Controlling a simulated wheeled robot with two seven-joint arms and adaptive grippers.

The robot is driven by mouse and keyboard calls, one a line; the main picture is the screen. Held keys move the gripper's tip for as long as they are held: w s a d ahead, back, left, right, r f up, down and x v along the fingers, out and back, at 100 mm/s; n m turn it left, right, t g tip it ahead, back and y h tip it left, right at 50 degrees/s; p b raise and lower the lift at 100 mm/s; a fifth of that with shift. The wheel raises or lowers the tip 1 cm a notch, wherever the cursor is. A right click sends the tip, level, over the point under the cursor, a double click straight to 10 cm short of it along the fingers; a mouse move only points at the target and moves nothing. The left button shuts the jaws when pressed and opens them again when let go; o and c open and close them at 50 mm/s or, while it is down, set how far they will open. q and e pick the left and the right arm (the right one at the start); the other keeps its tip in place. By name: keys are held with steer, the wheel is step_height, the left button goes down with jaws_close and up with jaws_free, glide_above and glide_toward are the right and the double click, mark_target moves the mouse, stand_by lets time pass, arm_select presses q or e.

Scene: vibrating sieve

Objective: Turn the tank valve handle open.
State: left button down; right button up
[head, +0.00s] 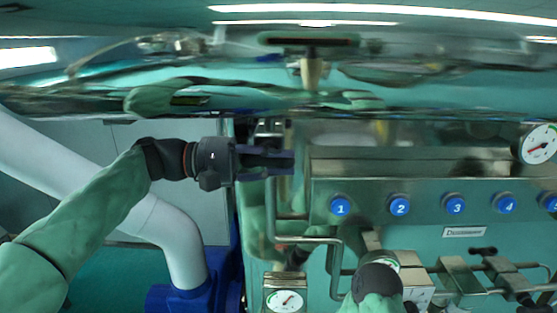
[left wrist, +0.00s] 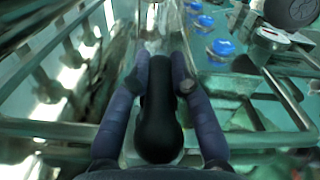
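A long black handle (left wrist: 160,125) with a rounded near end lies between the two fingers of my left gripper (left wrist: 160,75) in the left wrist view. The fingers stand one on each side of it, close at their tips; I cannot tell whether they press on it. In the head view my left gripper (head: 280,161) points right, left of the numbered panel, and hides most of what is between its fingers. A dark T-shaped handle on a brass stem (head: 312,70) shows at the top of the head view. The dark end of my right arm (head: 378,281) is low in the head view; its fingers are hidden.
A metal panel with blue numbered buttons (head: 400,204) is right of my left gripper. Pipes (head: 305,239), round gauges (head: 540,144) and small valves (head: 460,275) crowd the lower right. A shiny tank surface (head: 430,95) spans the top.

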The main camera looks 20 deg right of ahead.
arm_select(q)
steer(key=shift+f+t+y, duration=0.2)
steer(key=shift+t+y, duration=0.1)
steer(key=shift+y, duration=0.75)
steer(key=shift+f+t+y, duration=0.2)
steer(key=shift+t+y, duration=0.1)
steer(key=shift+y, duration=0.75)
steer(key=c, duration=1.4)
jaws_free()
steer(key=shift+w, duration=0.15)
steer(key=shift+a, duration=0.1)
